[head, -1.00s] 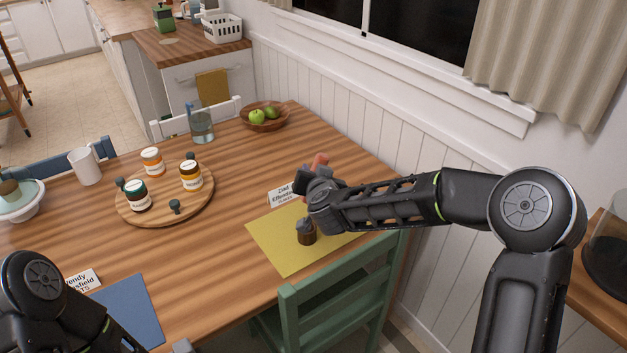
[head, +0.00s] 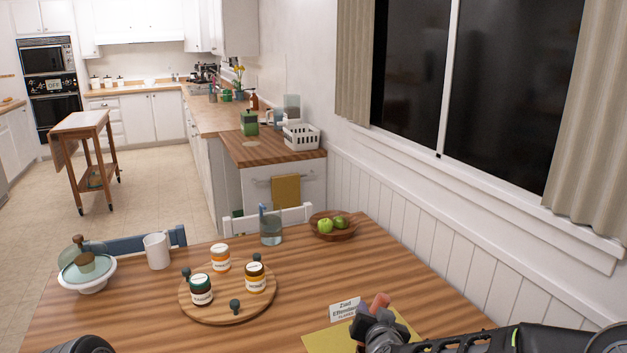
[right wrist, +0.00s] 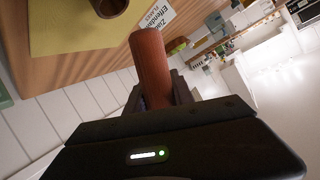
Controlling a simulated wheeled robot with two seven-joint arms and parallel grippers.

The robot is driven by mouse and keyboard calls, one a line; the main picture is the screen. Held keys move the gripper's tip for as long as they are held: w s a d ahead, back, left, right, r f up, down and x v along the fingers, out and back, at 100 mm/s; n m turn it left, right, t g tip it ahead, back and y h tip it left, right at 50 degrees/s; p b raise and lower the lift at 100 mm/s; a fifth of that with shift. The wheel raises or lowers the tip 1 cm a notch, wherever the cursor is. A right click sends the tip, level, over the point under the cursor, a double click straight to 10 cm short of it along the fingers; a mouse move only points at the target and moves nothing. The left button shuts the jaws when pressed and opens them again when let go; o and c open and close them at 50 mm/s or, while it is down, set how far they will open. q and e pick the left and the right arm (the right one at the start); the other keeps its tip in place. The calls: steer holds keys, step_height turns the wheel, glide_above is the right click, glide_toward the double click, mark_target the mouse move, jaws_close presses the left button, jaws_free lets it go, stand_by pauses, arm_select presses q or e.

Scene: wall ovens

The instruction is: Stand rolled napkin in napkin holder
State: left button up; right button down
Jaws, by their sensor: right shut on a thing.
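My right gripper (head: 371,318) is at the lower right of the head view, above the yellow placemat (head: 317,342). It is shut on a rolled reddish napkin (head: 380,300), whose end sticks out past the fingers. In the right wrist view the napkin (right wrist: 151,62) extends out between the fingers (right wrist: 156,92). A brown round holder (right wrist: 110,6) stands on the yellow placemat (right wrist: 65,25) at the top edge of the wrist view, apart from the napkin and partly cut off. The holder is out of the head view.
A name card (head: 345,309) stands at the placemat's far edge. A round wooden board (head: 228,311) with several jars is to the left. A bowl of green fruit (head: 333,227), a glass pitcher (head: 271,229) and a white mug (head: 157,251) stand farther back. The wall and window are at right.

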steer(key=s+d, duration=0.5)
steer(key=s, duration=0.4)
steer(key=shift+s+d, duration=0.15)
steer(key=shift+s, duration=0.1)
steer(key=shift+f, duration=0.1)
